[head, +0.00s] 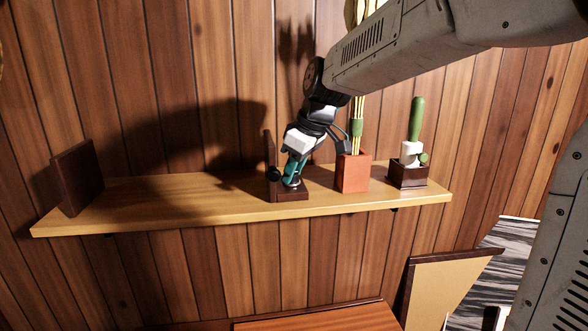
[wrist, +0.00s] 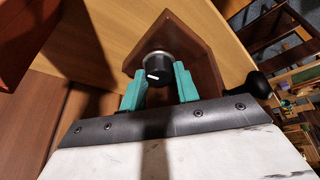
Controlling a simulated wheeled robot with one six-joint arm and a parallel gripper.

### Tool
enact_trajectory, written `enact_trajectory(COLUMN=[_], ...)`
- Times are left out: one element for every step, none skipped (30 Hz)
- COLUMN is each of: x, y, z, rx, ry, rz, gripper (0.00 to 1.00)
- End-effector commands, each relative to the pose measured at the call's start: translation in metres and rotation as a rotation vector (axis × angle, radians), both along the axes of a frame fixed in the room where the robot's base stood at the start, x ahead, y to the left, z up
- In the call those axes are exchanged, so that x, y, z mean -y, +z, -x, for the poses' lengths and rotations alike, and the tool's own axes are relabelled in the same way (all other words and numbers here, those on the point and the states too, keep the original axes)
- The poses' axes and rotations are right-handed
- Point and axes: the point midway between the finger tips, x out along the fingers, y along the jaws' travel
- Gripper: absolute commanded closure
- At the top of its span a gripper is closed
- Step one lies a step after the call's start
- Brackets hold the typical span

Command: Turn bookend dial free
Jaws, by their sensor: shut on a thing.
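The bookend (head: 293,196) stands on the wooden shelf, right of its middle, with a dark brown base and an upright plate. In the wrist view the bookend (wrist: 207,72) carries a round black dial (wrist: 158,66) with a white mark and a silver rim. My gripper (head: 291,172) reaches down over the bookend's base. In the wrist view its teal fingers (wrist: 158,84) sit on both sides of the dial and are shut on it. The fingers hide parts of the dial's sides.
On the shelf (head: 180,198), an orange-red pot (head: 353,173) with tall stems stands close right of the bookend, and a dark box (head: 408,176) with a green-handled thing stands beyond. Another dark bookend (head: 78,177) is at the far left. The shelf between the bookends is clear.

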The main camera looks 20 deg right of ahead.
Motion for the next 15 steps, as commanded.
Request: enact_trajectory(x=[-0.0001, -0.0001, -0.0001, -0.0001, -0.0001, -0.0001, -0.0001, 0.0, 0.0, 0.0, 0.0, 0.0002, 0.0006, 0.001, 0.0019], y=[0.0, 0.0, 0.0, 0.0, 0.0, 0.0001, 0.0, 0.0001, 0.0001, 0.0, 0.0002, 0.0011, 0.0024, 0.0044, 0.0083], z=[0.0001, 0.0001, 0.0001, 0.0001, 0.0001, 0.0001, 0.0001, 0.0, 0.0, 0.0, 0.0001, 0.0002, 0.0005, 0.001, 0.0022], rx=[-0.001, -0.001, -0.001, -0.001, -0.001, -0.001, -0.001, 0.0, 0.0, 0.0, 0.0, 0.001, 0.001, 0.002, 0.002], ry=[0.0, 0.0, 0.0, 0.0, 0.0, 0.0, 0.0, 0.001, 0.001, 0.001, 0.001, 0.001, 0.001, 0.001, 0.001], rz=[-0.001, -0.001, -0.001, -0.001, -0.001, -0.001, -0.001, 0.0, 0.0, 0.0, 0.0, 0.0, 0.0, 0.0, 0.0], gripper=[0.92, 0.61, 0.5, 0.47, 0.47, 0.47, 0.47, 0.47, 0.47, 0.47, 0.47, 0.47, 0.47, 0.47, 0.47])
